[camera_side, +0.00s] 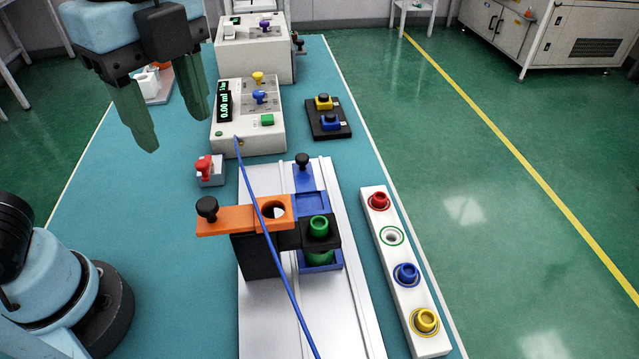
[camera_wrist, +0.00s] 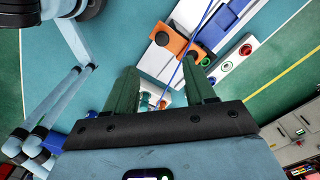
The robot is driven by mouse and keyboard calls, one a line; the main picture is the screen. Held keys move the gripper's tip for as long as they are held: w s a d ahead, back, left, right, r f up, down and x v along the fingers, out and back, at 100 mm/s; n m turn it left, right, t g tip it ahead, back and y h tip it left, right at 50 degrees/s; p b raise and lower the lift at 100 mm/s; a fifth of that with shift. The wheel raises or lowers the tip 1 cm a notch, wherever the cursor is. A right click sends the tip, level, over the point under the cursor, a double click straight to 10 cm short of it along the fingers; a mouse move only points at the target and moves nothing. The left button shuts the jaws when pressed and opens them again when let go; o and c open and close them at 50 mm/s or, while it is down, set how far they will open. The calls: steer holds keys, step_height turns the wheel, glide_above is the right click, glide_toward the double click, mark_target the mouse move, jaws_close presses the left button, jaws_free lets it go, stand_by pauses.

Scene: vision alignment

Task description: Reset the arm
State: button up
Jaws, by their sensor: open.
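My gripper (camera_side: 165,105) hangs at the upper left in the side view, above the left part of the teal table. Its two green fingers are spread apart with nothing between them. In the wrist view my gripper (camera_wrist: 165,85) also shows open, its fingers pointing toward the table. No object touches the fingers in either view.
A metal rail (camera_side: 262,325) carries an orange clamp (camera_side: 235,218) and a green-capped piece (camera_side: 319,228). A white strip (camera_side: 406,290) holds red, blue and yellow pieces and one empty green ring. A device with a display (camera_side: 247,142) stands behind; a blue cable (camera_side: 270,240) crosses the rail.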

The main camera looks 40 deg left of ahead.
steer(key=w+a+f+n+t, duration=0.3)
steer(key=a+f+n, duration=0.3)
steer(key=n, duration=0.3)
steer(key=w+a+f+n+t, duration=0.4)
steer(key=w+a+f+n, duration=0.2)
steer(key=f+n, duration=0.2)
steer(key=shift+w+a+n, duration=0.2)
steer(key=shift+w+n, duration=0.05)
steer(key=shift+n, duration=0.25)
